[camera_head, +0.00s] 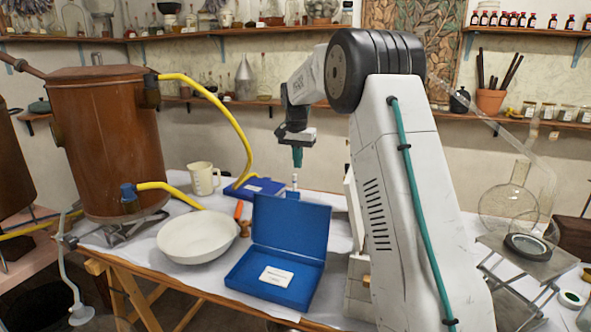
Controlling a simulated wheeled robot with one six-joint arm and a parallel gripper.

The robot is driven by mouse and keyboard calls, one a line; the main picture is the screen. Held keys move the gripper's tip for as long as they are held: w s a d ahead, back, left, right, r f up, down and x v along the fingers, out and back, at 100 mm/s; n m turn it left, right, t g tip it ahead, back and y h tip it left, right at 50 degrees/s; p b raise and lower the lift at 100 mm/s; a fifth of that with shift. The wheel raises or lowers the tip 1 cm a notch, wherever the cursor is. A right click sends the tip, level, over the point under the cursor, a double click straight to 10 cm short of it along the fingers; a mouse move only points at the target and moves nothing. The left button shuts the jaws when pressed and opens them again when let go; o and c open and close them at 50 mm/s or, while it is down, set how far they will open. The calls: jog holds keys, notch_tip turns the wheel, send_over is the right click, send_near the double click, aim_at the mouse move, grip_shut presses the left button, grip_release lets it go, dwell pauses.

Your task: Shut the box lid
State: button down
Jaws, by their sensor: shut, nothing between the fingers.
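A blue box stands open on the cloth-covered table. Its base (240,275) lies flat at the front, with a white label inside. Its lid (290,228) stands nearly upright along the back edge of the base. My gripper (297,160) points down above the lid's top edge, toward the right half. It is shut and empty, and a gap shows between it and the lid. How far behind or in front of the lid it is, I cannot tell exactly.
A white bowl (198,238) sits just left of the box. A white jug (203,178), a blue flat case (254,187) and a small white-topped item (294,182) are behind. A copper vessel (105,140) with yellow hoses stands left. Glassware (510,205) stands right.

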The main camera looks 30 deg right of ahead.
notch_tip(320, 180, down, 9)
jog(key=shift+s+a+r, duration=0.4)
jog(key=shift+s+a, duration=0.1)
jog(key=shift+a, duration=0.15)
jog(key=shift+s+a+r, duration=0.35)
jog(key=shift+s+a, duration=0.1)
jog(key=shift+a, duration=0.2)
